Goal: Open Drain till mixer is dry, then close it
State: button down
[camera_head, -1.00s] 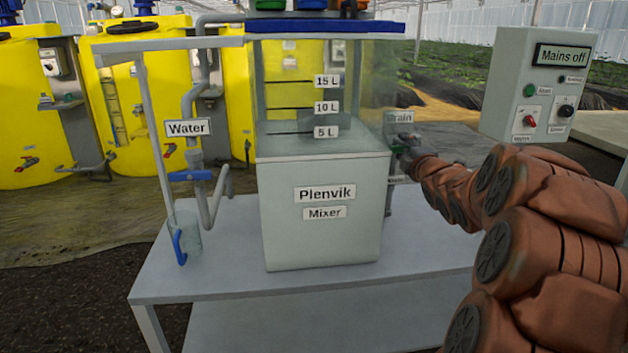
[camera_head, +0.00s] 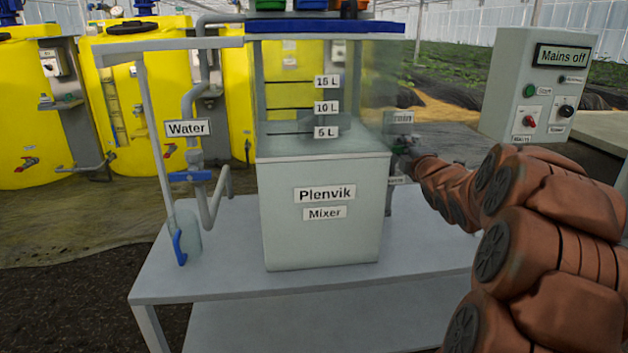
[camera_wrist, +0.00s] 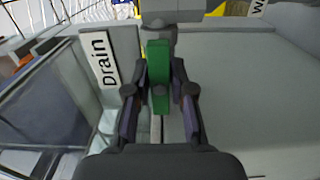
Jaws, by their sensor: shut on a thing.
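The mixer (camera_head: 324,235) stands on a grey table, with a clear upper tank (camera_head: 285,110) marked 5 L, 10 L and 15 L. No liquid level is clearly visible in the tank. The Drain label (camera_wrist: 100,60) is left of a green valve handle (camera_wrist: 158,75) in the wrist view. My gripper (camera_wrist: 159,95) is shut on the green handle, one finger on each side. In the head view my gripper (camera_head: 408,153) is at the mixer's right side, small and partly hidden. The handle's open or closed position cannot be told for sure.
The Water pipe with a blue valve handle (camera_head: 190,176) is left of the mixer. A control box (camera_head: 532,85) reading "Mains off" stands at the right. Yellow tanks (camera_head: 130,100) are behind. The table's front (camera_head: 220,285) is clear.

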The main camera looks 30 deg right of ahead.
jog(key=shift+r+m+p, duration=0.3)
jog(key=shift+m+p, duration=0.5)
jog(key=shift+p, duration=0.2)
jog(key=shift+m+p, duration=0.6)
jog(key=m+p, duration=0.5)
jog(key=m, duration=0.1)
jog(key=shift+f, duration=0.1)
jog(key=m+p, duration=0.2)
jog(key=m, duration=0.3)
jog(key=shift+f+m, duration=0.1)
jog(key=shift+m, duration=0.2)
jog(key=m, duration=0.4)
jog(key=shift+f+m, duration=0.15)
jog(key=shift+m, duration=0.15)
jog(key=c, duration=1)
grip_release()
jog(key=shift+o, duration=0.2)
